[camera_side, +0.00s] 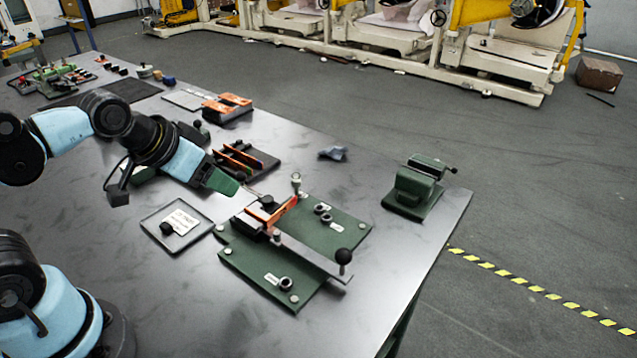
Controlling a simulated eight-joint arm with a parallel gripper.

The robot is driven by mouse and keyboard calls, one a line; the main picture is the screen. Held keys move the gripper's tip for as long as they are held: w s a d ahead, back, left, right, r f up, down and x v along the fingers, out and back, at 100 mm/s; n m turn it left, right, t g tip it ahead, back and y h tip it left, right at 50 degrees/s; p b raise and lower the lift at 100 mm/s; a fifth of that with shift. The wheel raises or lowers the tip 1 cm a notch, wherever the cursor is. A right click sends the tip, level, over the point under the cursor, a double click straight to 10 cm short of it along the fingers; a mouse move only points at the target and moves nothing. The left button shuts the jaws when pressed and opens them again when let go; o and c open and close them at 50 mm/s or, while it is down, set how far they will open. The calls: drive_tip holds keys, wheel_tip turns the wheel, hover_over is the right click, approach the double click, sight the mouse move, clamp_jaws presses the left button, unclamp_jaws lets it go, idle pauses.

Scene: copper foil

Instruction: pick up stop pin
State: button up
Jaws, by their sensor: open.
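My gripper (254,193) is at the end of my arm, above the back left corner of the green fixture plate (335,235). It is open, and I see nothing held in it; its fingertips are small and hard to make out. A small upright pin-like part with a pale round head (296,180) stands at the back of the fixture, a short way right of my gripper. It may be the stop pin, but I cannot be sure at this size. A dark knobbed piece (167,229) sits in a shallow grey tray (190,241) with a white label, left of the fixture.
A flat metal bar with a black ball knob (344,256) crosses the fixture, beside an orange strip (284,209). A green vise-like block (413,187) stands near the right table edge. A dark rack with orange parts (262,163) lies behind my gripper. Bare table lies between fixture and block.

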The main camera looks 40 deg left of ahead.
drive_tip(key=shift+c, duration=0.7)
drive_tip(key=w+r+m+g, duration=0.2)
drive_tip(key=w+r+g, duration=0.15)
drive_tip(key=w, duration=0.45)
drive_tip(key=m+g, duration=0.2)
drive_tip(key=g, duration=0.2)
hover_over(296, 179)
wheel_tip(296, 179, down, 3)
drive_tip(key=f, duration=0.6)
drive_tip(key=shift+s+a, duration=0.2)
drive_tip(key=shift+s, duration=0.05)
drive_tip(key=shift+w+d+f, duration=0.1)
drive_tip(key=shift+w+f, duration=0.05)
drive_tip(key=shift+f, duration=1.2)
drive_tip(key=shift+w+d+f, duration=0.1)
drive_tip(key=shift+f, duration=1.25)
